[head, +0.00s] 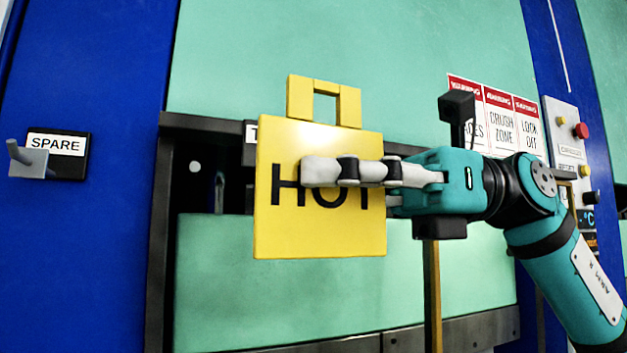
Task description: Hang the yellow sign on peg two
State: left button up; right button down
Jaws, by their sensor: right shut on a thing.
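The yellow sign (325,235) reads HOT and hangs upright in the middle of the head view, in front of the green press. A square yellow loop (300,98) with an opening stands on its top edge. My right gripper (322,171) comes in from the right and is shut on the sign, one finger lying across the lettering. A grey peg (28,157) sticks out beside a SPARE label (56,144) on the blue column at the left. A label behind the sign is mostly covered, and no peg marked two can be made out. My left gripper is not in view.
The green press (340,45) fills the background, with a dark frame and gap (205,165) behind the sign. Red and white warning signs (500,120) and a control panel with a red button (581,130) are at the right.

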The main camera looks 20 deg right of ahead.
jog(key=shift+s+r, duration=0.1)
jog(key=shift+r+p, duration=0.1)
jog(key=shift+p, duration=0.2)
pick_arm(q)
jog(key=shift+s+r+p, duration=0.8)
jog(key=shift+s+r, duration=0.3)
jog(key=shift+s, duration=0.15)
pick_arm(e)
jog(key=w+f, duration=0.2)
jog(key=w, duration=0.6)
jog(key=shift+w+a, duration=0.15)
jog(key=shift+a, duration=0.05)
